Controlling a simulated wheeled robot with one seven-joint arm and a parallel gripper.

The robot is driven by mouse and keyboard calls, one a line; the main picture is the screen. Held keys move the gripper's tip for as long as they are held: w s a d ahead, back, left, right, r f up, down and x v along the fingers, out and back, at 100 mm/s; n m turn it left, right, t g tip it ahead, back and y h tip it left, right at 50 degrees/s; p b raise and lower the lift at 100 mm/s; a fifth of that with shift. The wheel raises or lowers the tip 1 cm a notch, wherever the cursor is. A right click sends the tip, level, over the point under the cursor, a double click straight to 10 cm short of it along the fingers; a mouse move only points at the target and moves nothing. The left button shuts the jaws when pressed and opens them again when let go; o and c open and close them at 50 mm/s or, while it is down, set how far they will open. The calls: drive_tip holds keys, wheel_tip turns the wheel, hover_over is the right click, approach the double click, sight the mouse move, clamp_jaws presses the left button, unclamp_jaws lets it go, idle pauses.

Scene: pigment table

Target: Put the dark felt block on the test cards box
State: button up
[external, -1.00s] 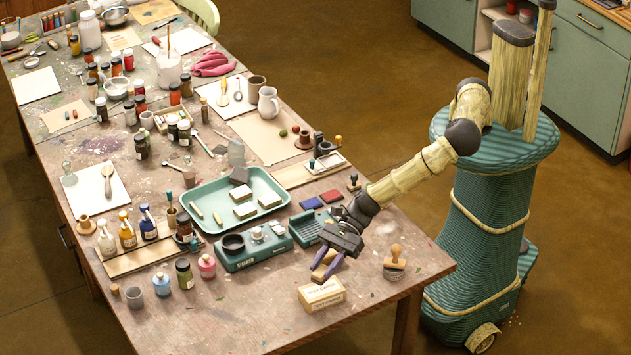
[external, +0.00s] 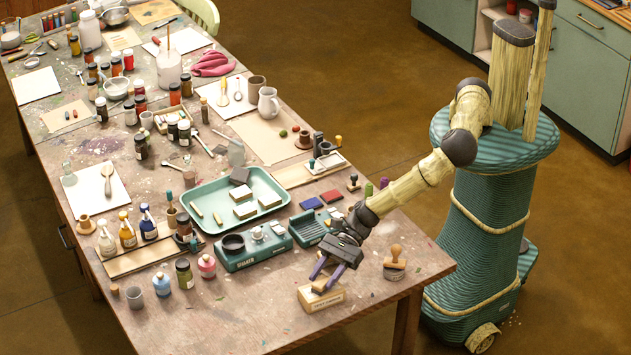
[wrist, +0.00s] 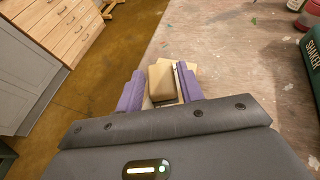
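The test cards box (external: 322,301) is a pale tan carton near the table's front edge in the external view. A small block with a tan top (external: 326,285) rests on it; in the wrist view this block (wrist: 161,80) shows a dark strip at its near end, which may be felt. My gripper (external: 323,284) is low over the box, its purple fingers on either side of the block. In the wrist view the gripper (wrist: 160,88) appears open, with narrow gaps beside the block. A separate dark grey block (external: 240,176) lies in the teal tray (external: 205,186).
A wooden-handled stamp (external: 395,257) stands right of the box. The teal shaker device (external: 252,248) and a ribbed teal holder (external: 312,228) are behind it. Small jars (external: 206,266) stand to the left.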

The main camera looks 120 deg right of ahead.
drive_tip(key=shift+o, duration=1.1)
drive_tip(key=shift+r, duration=0.15)
drive_tip(key=shift+s+r, duration=0.1)
drive_tip(key=v, duration=1.1)
drive_tip(key=shift+s+d+r+b, duration=0.2)
drive_tip(key=shift+s+b, duration=0.1)
drive_tip(key=shift+b, duration=0.15)
drive_tip(key=shift+f, duration=0.1)
